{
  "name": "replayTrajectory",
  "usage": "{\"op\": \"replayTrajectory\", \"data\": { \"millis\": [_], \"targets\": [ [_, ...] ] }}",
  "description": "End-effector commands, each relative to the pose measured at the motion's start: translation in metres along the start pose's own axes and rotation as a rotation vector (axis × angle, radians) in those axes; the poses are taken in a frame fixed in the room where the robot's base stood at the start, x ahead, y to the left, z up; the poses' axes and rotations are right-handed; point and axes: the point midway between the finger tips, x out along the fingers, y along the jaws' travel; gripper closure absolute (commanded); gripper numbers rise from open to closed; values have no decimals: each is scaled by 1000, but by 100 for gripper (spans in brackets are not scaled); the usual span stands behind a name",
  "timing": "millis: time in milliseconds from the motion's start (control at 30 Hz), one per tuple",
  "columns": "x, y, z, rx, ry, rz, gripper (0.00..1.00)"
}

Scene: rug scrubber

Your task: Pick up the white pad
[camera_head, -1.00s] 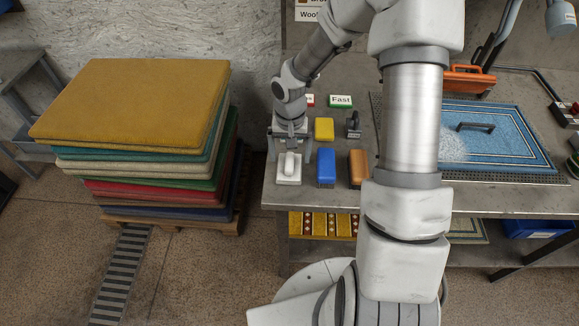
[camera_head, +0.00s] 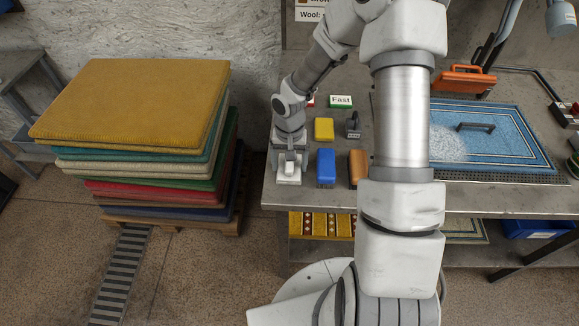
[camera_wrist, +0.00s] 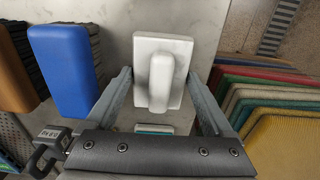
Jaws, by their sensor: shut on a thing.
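The white pad (camera_head: 288,181) is at the left front of the grey metal bench, a flat block with a raised rounded grip on top. In the wrist view the white pad (camera_wrist: 176,52) lies between my two fingers. My gripper (camera_head: 290,165) has come down over it from above and is shut on it, a finger on each side. The wrist view shows my gripper (camera_wrist: 158,78) too. The pad appears level at bench height; I cannot tell whether it is clear of the surface.
A blue brush (camera_head: 326,167) stands just right of the pad, an orange-brown one (camera_head: 358,167) beyond it. A yellow block (camera_head: 324,129) and a dark-handled tool (camera_head: 353,125) are behind. A stack of rugs (camera_head: 140,120) stands left. A blue rug (camera_head: 490,130) lies right.

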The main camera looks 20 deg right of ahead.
Motion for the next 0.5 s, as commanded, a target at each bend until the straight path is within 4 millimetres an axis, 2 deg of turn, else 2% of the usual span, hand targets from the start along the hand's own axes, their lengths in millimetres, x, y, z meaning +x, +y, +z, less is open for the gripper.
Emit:
{"op": "replayTrajectory", "data": {
  "millis": [267, 367, 500],
  "targets": [
    [-4, 0, 0, 0, 1, 0, 70],
    [-11, 0, -1, 0, 2, 0, 70],
    [-30, 0, -1, 0, 5, 0, 70]
  ]
}}
